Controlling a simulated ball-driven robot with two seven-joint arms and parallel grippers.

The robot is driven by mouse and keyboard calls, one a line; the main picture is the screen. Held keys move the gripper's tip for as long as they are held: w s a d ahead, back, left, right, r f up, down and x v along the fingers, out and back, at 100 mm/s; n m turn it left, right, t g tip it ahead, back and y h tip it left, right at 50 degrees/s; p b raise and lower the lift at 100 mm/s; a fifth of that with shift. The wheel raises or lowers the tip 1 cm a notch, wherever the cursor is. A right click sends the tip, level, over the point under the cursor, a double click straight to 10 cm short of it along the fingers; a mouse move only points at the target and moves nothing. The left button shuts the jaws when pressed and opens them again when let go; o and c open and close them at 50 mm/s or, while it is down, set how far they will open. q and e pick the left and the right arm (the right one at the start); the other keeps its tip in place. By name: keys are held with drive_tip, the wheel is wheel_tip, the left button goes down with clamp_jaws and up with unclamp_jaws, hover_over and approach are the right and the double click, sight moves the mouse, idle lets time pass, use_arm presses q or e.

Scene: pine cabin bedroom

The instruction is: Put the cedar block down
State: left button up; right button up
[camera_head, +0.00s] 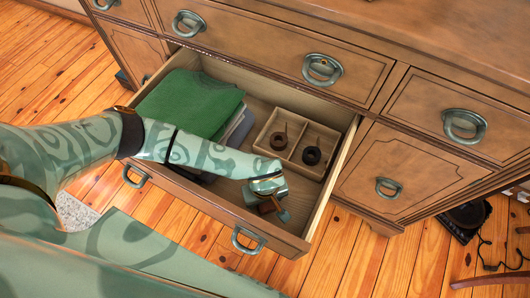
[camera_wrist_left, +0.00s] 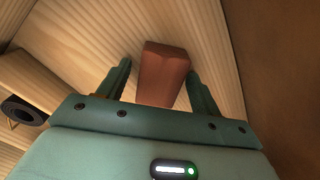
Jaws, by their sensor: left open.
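The cedar block (camera_wrist_left: 164,72) is a reddish-brown block, seen in the left wrist view between the two fingers of my left gripper (camera_wrist_left: 158,70). The fingers are open, with a gap on the left side of the block and a narrower one on the right. The block appears to rest on the pale wooden floor of the open drawer (camera_head: 322,208). In the head view my left gripper (camera_head: 272,206) reaches down into the front right part of the drawer and mostly hides the block. My right gripper is not in view.
A folded green garment (camera_head: 190,103) lies on a stack at the drawer's left. A divided wooden tray (camera_head: 262,133) with two dark round items (camera_head: 311,155) sits behind my gripper. The drawer's front wall and right side wall are close to it.

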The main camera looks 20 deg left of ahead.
use_arm(q)
drive_tip(key=shift+r, duration=0.35)
wheel_tip(320, 180, up, 12)
drive_tip(key=p, duration=0.7)
drive_tip(key=shift+f, duration=0.2)
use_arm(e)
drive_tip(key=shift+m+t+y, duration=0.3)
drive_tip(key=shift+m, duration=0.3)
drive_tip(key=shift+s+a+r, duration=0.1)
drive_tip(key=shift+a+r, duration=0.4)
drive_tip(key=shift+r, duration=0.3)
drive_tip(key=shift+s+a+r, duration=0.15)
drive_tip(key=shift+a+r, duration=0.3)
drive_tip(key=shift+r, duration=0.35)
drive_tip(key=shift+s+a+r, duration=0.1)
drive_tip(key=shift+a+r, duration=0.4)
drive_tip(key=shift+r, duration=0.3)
